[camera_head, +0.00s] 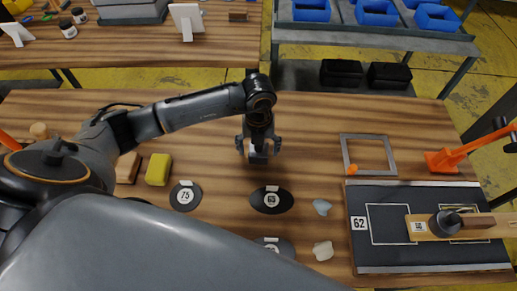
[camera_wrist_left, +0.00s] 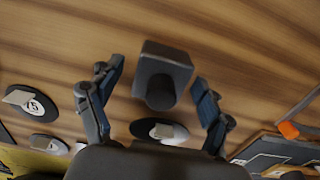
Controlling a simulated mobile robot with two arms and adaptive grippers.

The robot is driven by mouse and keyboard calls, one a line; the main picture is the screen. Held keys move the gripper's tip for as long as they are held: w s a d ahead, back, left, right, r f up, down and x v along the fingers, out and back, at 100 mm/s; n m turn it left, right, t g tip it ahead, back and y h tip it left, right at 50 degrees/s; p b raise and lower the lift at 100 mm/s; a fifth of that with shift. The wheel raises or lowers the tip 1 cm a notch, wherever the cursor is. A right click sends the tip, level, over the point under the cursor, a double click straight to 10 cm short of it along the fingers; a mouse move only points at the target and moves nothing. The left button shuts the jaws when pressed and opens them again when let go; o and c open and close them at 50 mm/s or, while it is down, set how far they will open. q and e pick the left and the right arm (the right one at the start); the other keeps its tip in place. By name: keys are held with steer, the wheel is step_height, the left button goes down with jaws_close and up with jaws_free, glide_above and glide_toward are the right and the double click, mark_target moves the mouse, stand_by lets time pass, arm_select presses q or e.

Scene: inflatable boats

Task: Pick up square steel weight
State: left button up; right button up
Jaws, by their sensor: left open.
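The square steel weight (camera_wrist_left: 163,75) is a dark grey block with a round knob. In the left wrist view it lies between the two fingers of my left gripper (camera_wrist_left: 158,72). The fingers are spread, with a gap on each side of the block. In the head view my left gripper (camera_head: 258,149) points down over the middle of the wooden table and largely hides the weight. I cannot tell the exact height of the fingertips above the table. My right gripper does not show.
Dark oval pieces labelled 75 (camera_head: 185,196) and 63 (camera_head: 271,200) lie nearby. A yellow block (camera_head: 158,169) is left. A grey square frame (camera_head: 392,154), an orange clamp (camera_head: 440,161) and a black board (camera_head: 375,250) are right. Bare wood surrounds the gripper.

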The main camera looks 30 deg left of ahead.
arm_select(q)
steer(key=shift+f, duration=0.1)
jaws_close()
steer(key=shift+w, duration=0.1)
stand_by(0.3)
steer(key=shift+r, duration=0.2)
